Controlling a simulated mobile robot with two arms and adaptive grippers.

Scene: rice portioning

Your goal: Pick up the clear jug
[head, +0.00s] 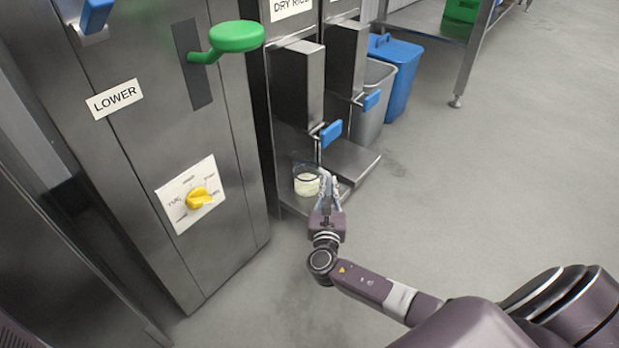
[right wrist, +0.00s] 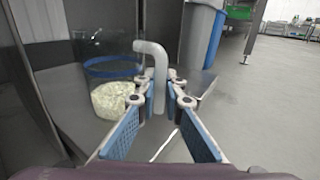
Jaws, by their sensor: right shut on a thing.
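The clear jug (head: 306,184) is at the foot of the dry rice dispenser, with pale rice in its lower part. In the right wrist view the jug (right wrist: 112,98) is left of the fingers and looks upright, with a blue band near its top and a grey curved handle (right wrist: 152,50). My right gripper (head: 329,186) is at the jug's right side. In the right wrist view its fingers (right wrist: 158,92) stand on both sides of the handle and are shut on it. My left gripper is not in view.
A dispenser with a blue lever (head: 331,134) stands over the jug, and a second one is behind it. A metal shelf (head: 352,160) lies right of the jug. Grey and blue bins (head: 402,75) stand behind. Left is a steel cabinet with a yellow knob (head: 199,197). Floor at right is clear.

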